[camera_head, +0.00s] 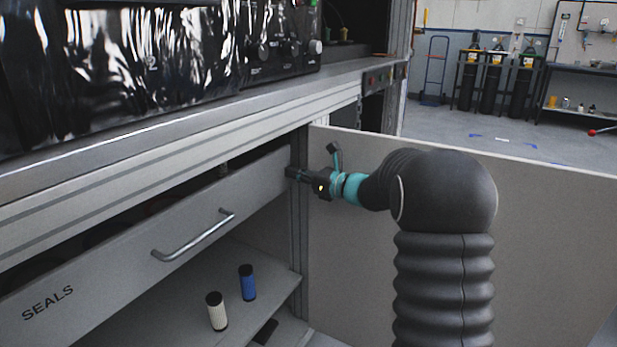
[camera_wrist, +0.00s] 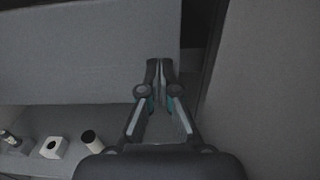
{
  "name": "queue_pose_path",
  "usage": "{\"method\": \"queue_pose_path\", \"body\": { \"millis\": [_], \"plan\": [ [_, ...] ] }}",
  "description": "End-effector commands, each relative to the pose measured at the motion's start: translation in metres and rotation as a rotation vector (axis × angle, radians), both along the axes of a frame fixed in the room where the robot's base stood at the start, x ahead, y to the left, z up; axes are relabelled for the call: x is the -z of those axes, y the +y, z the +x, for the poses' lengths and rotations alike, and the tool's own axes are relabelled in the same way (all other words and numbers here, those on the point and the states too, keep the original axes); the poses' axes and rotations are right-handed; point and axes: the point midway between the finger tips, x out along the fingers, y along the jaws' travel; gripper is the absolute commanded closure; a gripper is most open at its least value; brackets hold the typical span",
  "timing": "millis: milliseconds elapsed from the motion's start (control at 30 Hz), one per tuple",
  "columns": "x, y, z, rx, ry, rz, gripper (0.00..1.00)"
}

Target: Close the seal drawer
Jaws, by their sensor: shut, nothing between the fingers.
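The seal drawer (camera_head: 120,255) is a grey front marked SEALS with a silver bar handle (camera_head: 193,238), under the workbench. A dark gap shows above its front, with parts of the inside visible, so it stands partly open. My gripper (camera_head: 291,173) is at the drawer's right end, near the upright post, well right of the handle. In the wrist view the fingers (camera_wrist: 160,66) are shut and empty, with tips over the lower right part of the drawer front (camera_wrist: 85,50). I cannot tell whether they touch it.
A cabinet door (camera_head: 540,230) stands open behind and right of my arm. Below the drawer, a shelf (camera_head: 245,262) holds a blue cylinder (camera_head: 247,283) and a white cylinder (camera_head: 216,311) with black caps. The workbench edge (camera_head: 180,135) runs above the drawer.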

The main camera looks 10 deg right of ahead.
Motion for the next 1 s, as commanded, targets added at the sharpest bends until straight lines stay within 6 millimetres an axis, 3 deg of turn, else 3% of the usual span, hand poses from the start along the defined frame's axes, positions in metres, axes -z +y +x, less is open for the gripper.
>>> {"method": "queue_pose_path", "body": {
  "millis": [400, 1000],
  "plan": [
    [0.000, 0.025, 0.020, -0.003, 0.001, -0.001, 1.00],
    [-0.002, 0.032, 0.019, -0.014, -0.004, 0.001, 1.00]
  ]
}}
